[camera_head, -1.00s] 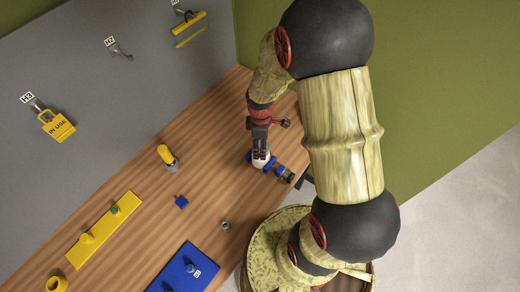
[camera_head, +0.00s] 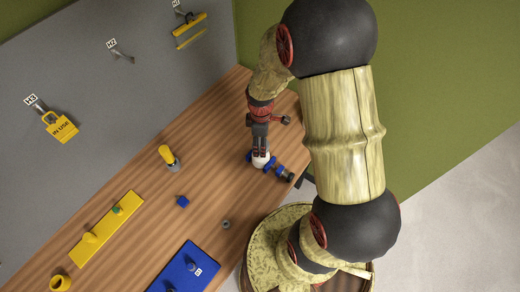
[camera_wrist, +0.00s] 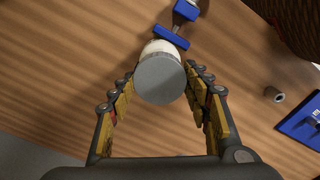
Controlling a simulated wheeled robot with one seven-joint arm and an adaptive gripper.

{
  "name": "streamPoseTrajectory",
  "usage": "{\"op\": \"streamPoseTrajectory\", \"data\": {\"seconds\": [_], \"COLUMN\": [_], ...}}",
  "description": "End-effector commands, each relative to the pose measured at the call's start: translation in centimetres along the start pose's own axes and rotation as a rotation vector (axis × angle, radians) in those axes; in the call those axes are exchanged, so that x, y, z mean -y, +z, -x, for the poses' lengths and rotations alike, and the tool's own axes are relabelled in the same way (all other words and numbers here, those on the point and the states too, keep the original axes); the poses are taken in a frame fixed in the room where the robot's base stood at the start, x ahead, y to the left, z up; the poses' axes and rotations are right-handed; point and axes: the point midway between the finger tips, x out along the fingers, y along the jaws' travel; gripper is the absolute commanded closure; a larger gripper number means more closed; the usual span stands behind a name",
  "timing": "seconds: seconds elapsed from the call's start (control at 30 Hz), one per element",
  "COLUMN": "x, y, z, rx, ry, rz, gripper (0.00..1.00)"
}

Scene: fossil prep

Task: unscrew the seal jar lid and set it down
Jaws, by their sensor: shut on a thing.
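The seal jar is white (camera_head: 261,162) and stands upright at the blue fixture (camera_head: 280,170) on the bench. In the wrist view its round grey lid (camera_wrist: 160,80) faces the camera, with the white jar body (camera_wrist: 160,47) showing behind it. My gripper (camera_head: 261,153) points down over the jar from above. In the wrist view its two fingers (camera_wrist: 159,85) lie on either side of the lid, shut on it. I cannot tell whether the lid is loose from the jar.
On the wooden bench (camera_head: 225,130) stand a yellow-topped tool (camera_head: 168,157), a blue cube (camera_head: 183,201), a small grey ring (camera_head: 226,224), a yellow board (camera_head: 105,228) and a blue plate (camera_head: 180,274). A grey panel with hooks rises behind.

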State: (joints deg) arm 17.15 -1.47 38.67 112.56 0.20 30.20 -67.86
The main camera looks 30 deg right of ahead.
Motion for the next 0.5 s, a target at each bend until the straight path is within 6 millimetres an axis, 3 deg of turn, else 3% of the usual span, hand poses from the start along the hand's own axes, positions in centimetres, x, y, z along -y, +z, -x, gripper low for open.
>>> {"op": "streamPoseTrajectory", "data": {"seconds": [0.5], "x": [0.0], "y": [0.0], "z": [2.0], "rx": [0.000], "ry": [-0.001], "rz": [0.000], "gripper": [1.00]}}
